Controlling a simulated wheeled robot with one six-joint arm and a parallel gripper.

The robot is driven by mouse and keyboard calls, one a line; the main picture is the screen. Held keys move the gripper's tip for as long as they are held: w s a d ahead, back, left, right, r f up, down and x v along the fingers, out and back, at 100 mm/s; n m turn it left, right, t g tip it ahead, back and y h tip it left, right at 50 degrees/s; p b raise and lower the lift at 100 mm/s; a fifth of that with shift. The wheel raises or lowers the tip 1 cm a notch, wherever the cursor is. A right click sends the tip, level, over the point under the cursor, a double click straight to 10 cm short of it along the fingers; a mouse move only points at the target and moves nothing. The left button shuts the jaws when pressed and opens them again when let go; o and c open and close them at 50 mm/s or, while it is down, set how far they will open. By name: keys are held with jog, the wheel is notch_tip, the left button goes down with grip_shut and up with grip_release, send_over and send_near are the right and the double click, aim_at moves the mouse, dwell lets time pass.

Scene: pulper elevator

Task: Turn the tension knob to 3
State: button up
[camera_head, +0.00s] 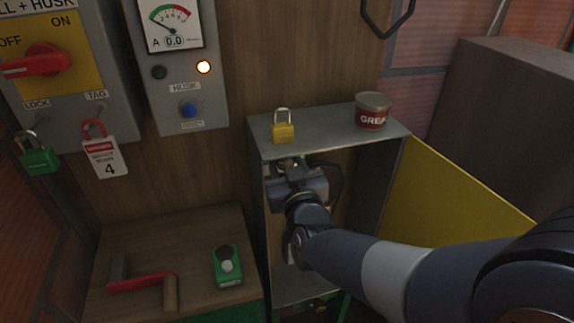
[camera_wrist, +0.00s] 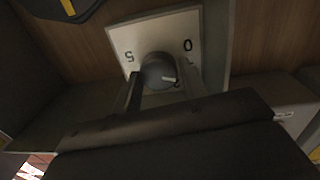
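The tension knob (camera_wrist: 154,71) is a round dark grey knob on a pale square dial plate (camera_wrist: 148,34) in the wrist view. The plate shows a 5 at left and a 0 at upper right; other marks are hidden behind my fingers. A short white pointer line on the knob points to the right in that view, on the 0 side. My gripper (camera_wrist: 161,88) has one finger on each side of the knob; I cannot tell whether they touch it. In the head view my gripper (camera_head: 297,177) reaches into the open metal cabinet (camera_head: 259,205), and my arm hides the knob.
A brass padlock (camera_head: 284,131) and a grease tin (camera_head: 372,111) stand on the cabinet top. The yellow door (camera_head: 440,195) is open to the right. A red-handled crank (camera_head: 142,283) and a green device (camera_head: 227,265) lie on the wooden box at left.

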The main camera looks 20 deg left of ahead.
jog(key=c, duration=0.5)
jog(key=shift+c, duration=0.2)
jog(key=shift+f+m+b, duration=0.1)
jog(key=shift+m+b, duration=0.2)
jog(key=shift+b, duration=0.25)
jog(key=m+b, duration=0.2)
jog(key=shift+f+b, duration=0.1)
jog(key=shift+b, duration=0.2)
jog(key=m+b, duration=0.4)
jog(key=shift+d, duration=0.1)
jog(key=m+b, duration=0.4)
jog(key=m, duration=0.1)
jog(key=shift+m+g, duration=0.3)
jog(key=shift+g, duration=0.1)
jog(key=m+b, duration=0.3)
jog(key=m, duration=0.1)
jog(key=shift+w+m, duration=0.1)
jog(key=shift+m, duration=0.2)
jog(key=shift+r+y, duration=0.2)
jog(key=shift+y, duration=0.2)
